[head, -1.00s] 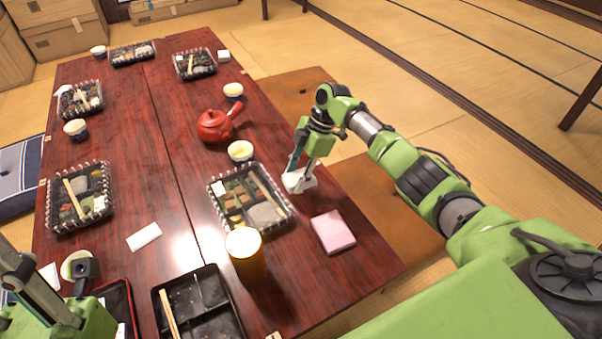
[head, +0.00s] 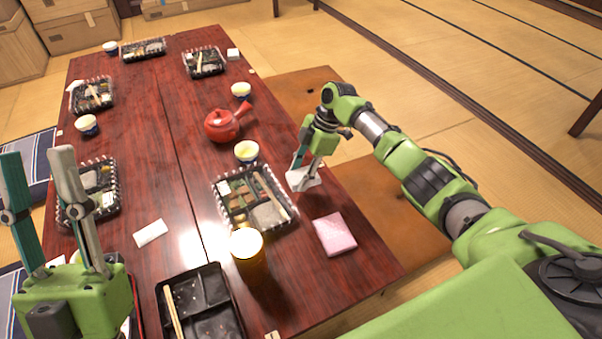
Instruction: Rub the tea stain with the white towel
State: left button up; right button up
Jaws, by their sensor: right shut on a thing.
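My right gripper (head: 306,168) is shut on the white towel (head: 304,182), which is bunched up at the right edge of the dark red table (head: 345,270). The towel is low and appears to touch the tabletop, beside a bento tray. I cannot make out the tea stain; the towel or gripper may cover it. My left gripper (head: 37,160) is at the left with its two fingers pointing up and apart, open and empty.
A bento tray (head: 222,208), a yellow cup (head: 247,250), a pink napkin stack (head: 334,235), a tea cup (head: 247,152) and a red teapot (head: 224,124) stand near the towel. A black tray (head: 215,325) and a white folded cloth (head: 150,233) lie nearer the left.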

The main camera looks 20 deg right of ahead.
pick_arm(q)
jog(key=w+d+f+g+y+p, duration=0.1)
jog(key=w+f+g, duration=0.2)
jog(key=w+f, duration=0.1)
jog(key=shift+w+d+f, duration=0.2)
jog(key=shift+w+d, duration=0.1)
jog(key=shift+w, duration=0.2)
dwell(0.3)
